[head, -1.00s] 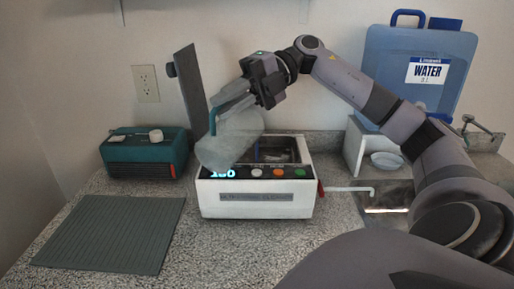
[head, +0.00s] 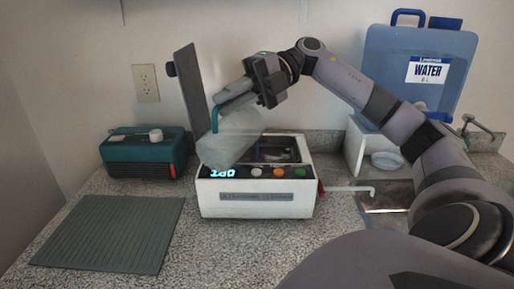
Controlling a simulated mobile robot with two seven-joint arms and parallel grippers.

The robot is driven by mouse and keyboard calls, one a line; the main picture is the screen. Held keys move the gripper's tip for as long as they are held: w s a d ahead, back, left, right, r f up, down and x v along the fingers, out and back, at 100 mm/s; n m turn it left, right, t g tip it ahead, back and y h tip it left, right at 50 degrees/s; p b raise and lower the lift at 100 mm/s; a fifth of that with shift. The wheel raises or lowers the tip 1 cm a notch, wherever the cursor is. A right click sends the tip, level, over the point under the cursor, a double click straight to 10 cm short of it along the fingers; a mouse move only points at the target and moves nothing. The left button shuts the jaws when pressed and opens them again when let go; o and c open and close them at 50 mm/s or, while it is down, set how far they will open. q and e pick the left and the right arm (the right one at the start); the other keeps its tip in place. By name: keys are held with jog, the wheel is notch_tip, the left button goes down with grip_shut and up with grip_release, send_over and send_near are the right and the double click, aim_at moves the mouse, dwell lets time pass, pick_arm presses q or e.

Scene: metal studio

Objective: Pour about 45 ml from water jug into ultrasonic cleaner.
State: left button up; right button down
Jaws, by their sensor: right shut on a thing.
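The ultrasonic cleaner (head: 256,199) is a white box with an open dark basin, colored buttons and a lit display on its front. The water jug (head: 230,146) is a translucent vessel with a teal handle (head: 214,117). It is tilted above the left part of the cleaner, its lower end in front of the basin's left side. My right gripper (head: 232,100) is shut on the jug at its handle. I cannot make out a water stream or the level inside the jug. My left gripper is not in view.
A teal device (head: 144,153) stands at the left behind a ribbed grey mat (head: 112,232). A dark upright panel (head: 192,92) rises behind the jug. A blue water container (head: 415,75) stands at the back right, with a small bowl (head: 386,160) below it.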

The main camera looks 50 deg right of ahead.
aim_at(213, 141)
jog(key=shift+d, duration=0.1)
jog(key=a, duration=0.1)
jog(key=p, duration=0.1)
jog(key=a+r+h+p, duration=0.1)
jog(key=shift+s+a, duration=0.25)
jog(key=shift+a, duration=0.05)
jog(key=a+n+h+p, duration=0.1)
jog(key=a+h+p, duration=0.1)
jog(key=p, duration=0.2)
jog(key=shift+s+r+p, duration=0.1)
jog(key=shift+r+p, duration=0.05)
jog(key=shift+p, duration=0.2)
jog(key=shift+f, duration=0.25)
jog(key=shift+a+r+h, duration=0.3)
jog(key=shift+h, duration=0.2)
jog(key=shift+a, duration=0.15)
jog(key=shift+s+a+f+h, duration=0.1)
jog(key=shift+a+f+h, duration=0.05)
jog(key=shift+h, duration=0.35)
jog(key=shift+g, duration=0.3)
